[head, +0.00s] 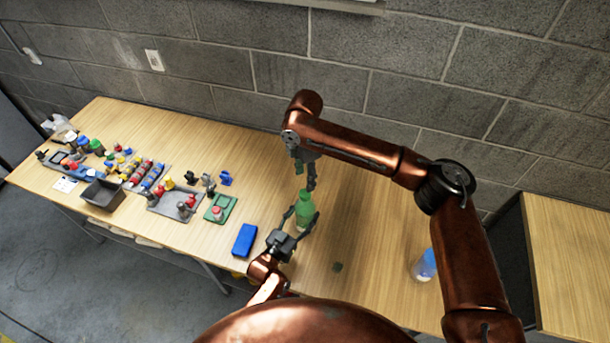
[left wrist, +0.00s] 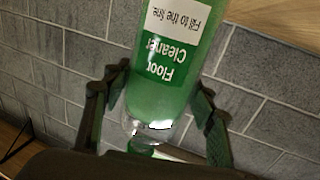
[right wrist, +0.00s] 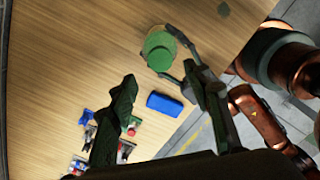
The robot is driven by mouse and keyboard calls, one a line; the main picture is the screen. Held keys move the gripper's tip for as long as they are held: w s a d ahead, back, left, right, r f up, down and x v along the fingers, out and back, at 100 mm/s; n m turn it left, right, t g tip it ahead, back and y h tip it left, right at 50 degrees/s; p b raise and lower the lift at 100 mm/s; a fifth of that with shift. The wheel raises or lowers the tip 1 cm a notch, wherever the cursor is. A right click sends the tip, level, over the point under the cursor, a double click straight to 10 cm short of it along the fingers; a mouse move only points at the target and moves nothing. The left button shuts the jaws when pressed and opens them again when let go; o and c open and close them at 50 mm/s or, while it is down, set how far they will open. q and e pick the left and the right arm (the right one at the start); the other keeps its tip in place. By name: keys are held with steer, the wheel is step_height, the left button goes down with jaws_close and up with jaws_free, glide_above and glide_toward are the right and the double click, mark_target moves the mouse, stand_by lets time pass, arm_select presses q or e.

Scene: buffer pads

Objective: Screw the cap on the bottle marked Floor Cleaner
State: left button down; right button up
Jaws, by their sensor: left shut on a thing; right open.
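The green bottle (head: 305,212) stands upright on the wooden table. Its label, Floor Cleaner (left wrist: 160,60), appears upside down in the left wrist view. My left gripper (head: 294,222) is shut on the bottle's sides, with a finger on each side in the left wrist view (left wrist: 160,85). A green cap (head: 303,193) is at the bottle's neck; it also shows in the left wrist view (left wrist: 141,147) and from above in the right wrist view (right wrist: 159,57). I cannot tell how tightly it sits. My right gripper (head: 306,176) is open and empty just above the cap.
A blue box (head: 244,240) lies left of the bottle. A clear bottle with a blue top (head: 425,265) stands at the right, beside my right arm. A small dark square (head: 337,267) lies nearby. Trays of small items (head: 172,205) fill the left. Table right of the bottle is mostly clear.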

mark_target(305, 193)
steer(key=shift+f, duration=3.95)
steer(key=shift+c, duration=0.3)
steer(key=c, duration=1.2)
steer(key=shift+o, duration=0.2)
steer(key=m, duration=0.8)
steer(key=o, duration=1.4)
steer(key=shift+r, duration=0.1)
